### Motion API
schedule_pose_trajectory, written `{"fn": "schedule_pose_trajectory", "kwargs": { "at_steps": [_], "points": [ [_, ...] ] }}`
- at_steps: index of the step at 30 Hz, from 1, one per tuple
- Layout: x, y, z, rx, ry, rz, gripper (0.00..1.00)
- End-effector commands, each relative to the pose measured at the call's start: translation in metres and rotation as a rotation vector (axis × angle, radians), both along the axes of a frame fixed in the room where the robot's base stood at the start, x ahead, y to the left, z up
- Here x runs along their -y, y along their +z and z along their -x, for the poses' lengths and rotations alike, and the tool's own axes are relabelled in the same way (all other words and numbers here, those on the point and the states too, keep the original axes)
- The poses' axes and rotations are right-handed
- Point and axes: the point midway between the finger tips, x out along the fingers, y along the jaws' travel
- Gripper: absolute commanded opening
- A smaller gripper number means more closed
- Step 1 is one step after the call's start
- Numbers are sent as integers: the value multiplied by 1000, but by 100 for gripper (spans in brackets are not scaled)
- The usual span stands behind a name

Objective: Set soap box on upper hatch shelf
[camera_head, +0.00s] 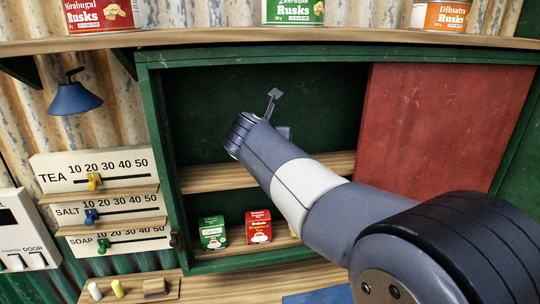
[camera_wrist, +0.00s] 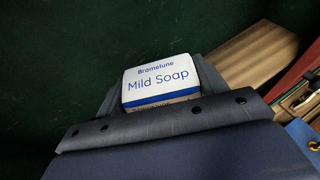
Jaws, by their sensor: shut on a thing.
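The soap box (camera_wrist: 160,84), white and blue with "Mild Soap" on it, is in the wrist view. My gripper (camera_wrist: 158,72) is shut on it, with a dark finger at each side. In the head view my gripper (camera_head: 279,112) is inside the green-framed hatch, above the wooden upper shelf (camera_head: 215,178) and in front of the dark green back. The soap box cannot be made out there. My arm hides part of the upper shelf. A wooden board (camera_wrist: 240,52), likely this shelf, shows at the right of the wrist view. The box appears apart from it.
A green box (camera_head: 213,232) and a red box (camera_head: 258,227) stand on the lower shelf. A red sliding panel (camera_head: 418,125) covers the hatch's right side. A blue lamp (camera_head: 74,98) and slider scales (camera_head: 95,168) are at left. Rusks tins stand on the ledge (camera_head: 200,37) above.

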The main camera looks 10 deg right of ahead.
Motion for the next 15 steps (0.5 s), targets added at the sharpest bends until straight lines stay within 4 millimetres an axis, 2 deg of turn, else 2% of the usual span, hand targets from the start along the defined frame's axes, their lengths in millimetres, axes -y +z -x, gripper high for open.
{"fn": "schedule_pose_trajectory", "kwargs": {
  "at_steps": [1,3,8,15],
  "points": [
    [0,-4,-6,-4,-1,1,44],
    [0,-20,-4,-3,0,1,44],
    [0,-32,-3,0,0,1,44],
    [0,-66,-3,-2,1,2,44]
  ]
}}
